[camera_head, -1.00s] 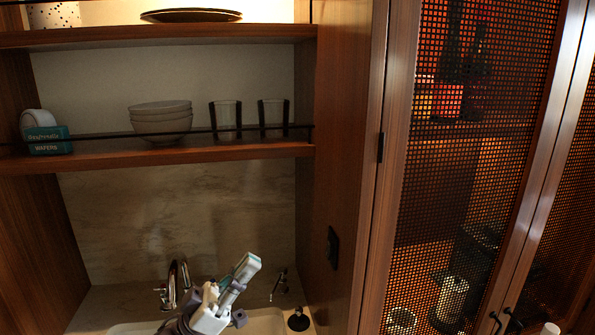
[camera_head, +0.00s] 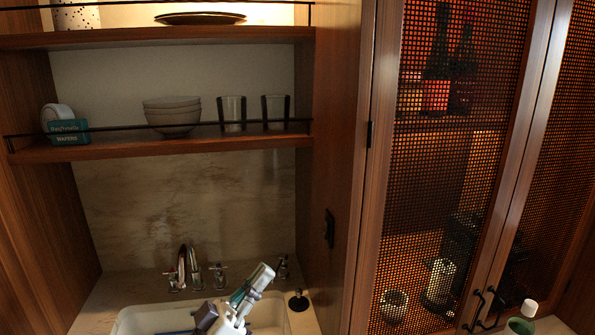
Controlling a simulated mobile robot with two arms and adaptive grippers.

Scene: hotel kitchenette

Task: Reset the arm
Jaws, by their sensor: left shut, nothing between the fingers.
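My left gripper (camera_head: 261,274) shows at the bottom middle of the head view, in front of the sink. Its fingers are together, point up and to the right, and hold nothing. The white wrist and gripper body are cut by the lower edge of the view. The rest of the left arm is out of view. My right gripper does not show.
The white sink (camera_head: 131,320) and chrome faucet (camera_head: 182,268) are around and behind the gripper. A shelf (camera_head: 110,151) above holds stacked bowls (camera_head: 172,117), two glasses and a teal wafers box (camera_head: 68,133). A mesh-door cabinet (camera_head: 462,150) stands at right.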

